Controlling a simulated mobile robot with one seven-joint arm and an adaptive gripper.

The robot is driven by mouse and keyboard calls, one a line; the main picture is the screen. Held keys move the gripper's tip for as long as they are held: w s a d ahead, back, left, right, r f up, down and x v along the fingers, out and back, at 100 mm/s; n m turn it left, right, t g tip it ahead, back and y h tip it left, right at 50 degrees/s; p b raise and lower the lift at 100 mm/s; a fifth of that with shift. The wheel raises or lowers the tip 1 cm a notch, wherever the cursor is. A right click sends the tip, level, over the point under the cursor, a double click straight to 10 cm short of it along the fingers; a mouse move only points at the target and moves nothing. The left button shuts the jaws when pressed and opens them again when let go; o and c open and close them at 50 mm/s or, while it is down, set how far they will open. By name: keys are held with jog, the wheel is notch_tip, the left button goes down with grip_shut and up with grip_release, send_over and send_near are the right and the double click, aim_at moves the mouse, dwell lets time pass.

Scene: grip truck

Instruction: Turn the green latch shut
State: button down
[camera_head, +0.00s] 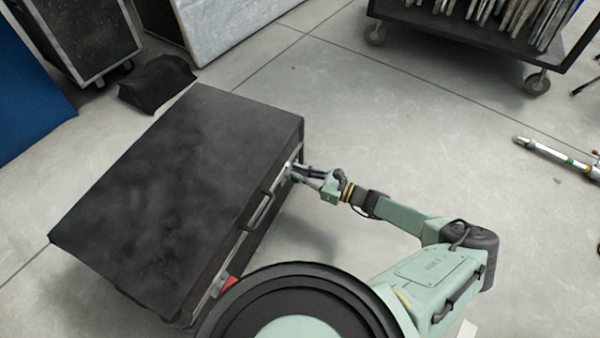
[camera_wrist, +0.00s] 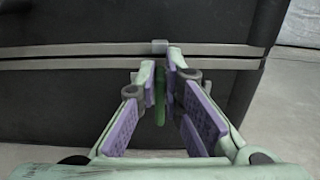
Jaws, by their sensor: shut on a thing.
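The black case (camera_head: 180,170) lies closed on the floor, with a metal seam along its front side. In the wrist view the case (camera_wrist: 60,110) fills most of the picture, its metal strip running across. The green latch (camera_wrist: 160,97) hangs below a small grey catch (camera_wrist: 159,46) at the seam. My gripper (camera_wrist: 161,75) is shut on the green latch, with a finger on each side of it. In the head view my gripper (camera_head: 294,172) is at the far end of the case's front side, and the latch is hidden there.
A red latch (camera_head: 229,283) is at the near end of the case's front, and a black handle (camera_head: 257,211) is between. A wheeled cart (camera_head: 470,45) stands at the back right. A silver pole (camera_head: 555,155) lies at the right.

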jog(key=shift+s+n, duration=0.1)
jog(key=shift+n, duration=0.2)
jog(key=n+p, duration=0.1)
jog(key=n, duration=0.2)
jog(key=shift+s+a+n+p, duration=0.2)
jog(key=shift+s+n+p, duration=0.15)
jog(key=shift+s+n, duration=0.05)
jog(key=n, duration=0.3)
jog(key=s+f+n, duration=0.1)
jog(key=n, duration=0.1)
jog(key=shift+a+p, duration=0.2)
jog(key=shift+p, duration=0.1)
jog(key=n, duration=0.2)
jog(key=f+n, duration=0.1)
jog(key=n, duration=0.1)
jog(key=shift+s+a+n, duration=0.1)
jog(key=shift+s+n, duration=0.05)
jog(key=shift+n, duration=0.25)
jog(key=shift+f+n+b, duration=0.15)
jog(key=shift+n+b, duration=0.05)
jog(key=shift+n, duration=0.75)
jog(key=shift+f+n+b, duration=0.15)
jog(key=shift+n+b, duration=0.05)
jog(key=shift+n, duration=0.75)
jog(key=c, duration=1.7)
grip_release()
